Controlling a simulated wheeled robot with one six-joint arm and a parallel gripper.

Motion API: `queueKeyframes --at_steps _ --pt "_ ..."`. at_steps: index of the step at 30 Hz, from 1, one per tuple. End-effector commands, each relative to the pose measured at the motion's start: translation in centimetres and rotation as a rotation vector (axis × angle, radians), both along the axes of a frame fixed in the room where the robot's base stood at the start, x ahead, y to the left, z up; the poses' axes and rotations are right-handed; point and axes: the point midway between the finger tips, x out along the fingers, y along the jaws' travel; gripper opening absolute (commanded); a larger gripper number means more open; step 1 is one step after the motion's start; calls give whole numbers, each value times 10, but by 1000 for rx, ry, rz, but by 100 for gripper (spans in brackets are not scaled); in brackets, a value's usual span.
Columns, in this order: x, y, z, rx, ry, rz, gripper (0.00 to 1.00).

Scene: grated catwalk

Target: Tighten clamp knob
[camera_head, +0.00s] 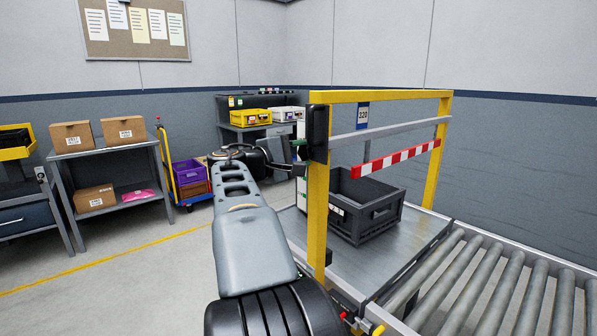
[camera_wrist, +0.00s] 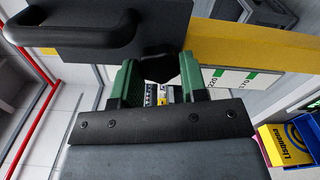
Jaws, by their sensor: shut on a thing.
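A black clamp block (camera_head: 318,133) sits on the near yellow post (camera_head: 318,215) of a gantry. In the wrist view the clamp block (camera_wrist: 130,25) crosses the top, with a dark handle at its left. My gripper (camera_head: 300,150) is at the left side of the block. In the wrist view the green fingers of my gripper (camera_wrist: 160,78) are shut on a black knob (camera_wrist: 160,67), one finger on each side. The knob is mostly hidden by the fingers and shadow; its far side cannot be seen.
The gantry carries a grey crossbar (camera_head: 390,130) and a red-and-white striped bar (camera_head: 397,157). A dark crate (camera_head: 368,220) stands beneath, on a metal deck beside a roller conveyor (camera_head: 490,285). A shelf with boxes (camera_head: 105,150) stands left. Floor left of my arm is clear.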

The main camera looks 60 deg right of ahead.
Motion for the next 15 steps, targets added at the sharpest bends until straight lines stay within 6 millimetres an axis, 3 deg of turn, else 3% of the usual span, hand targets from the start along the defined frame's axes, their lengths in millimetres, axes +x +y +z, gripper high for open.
queueKeyframes --at_steps 15 --pt "0 0 -4 -152 -452 0 16"
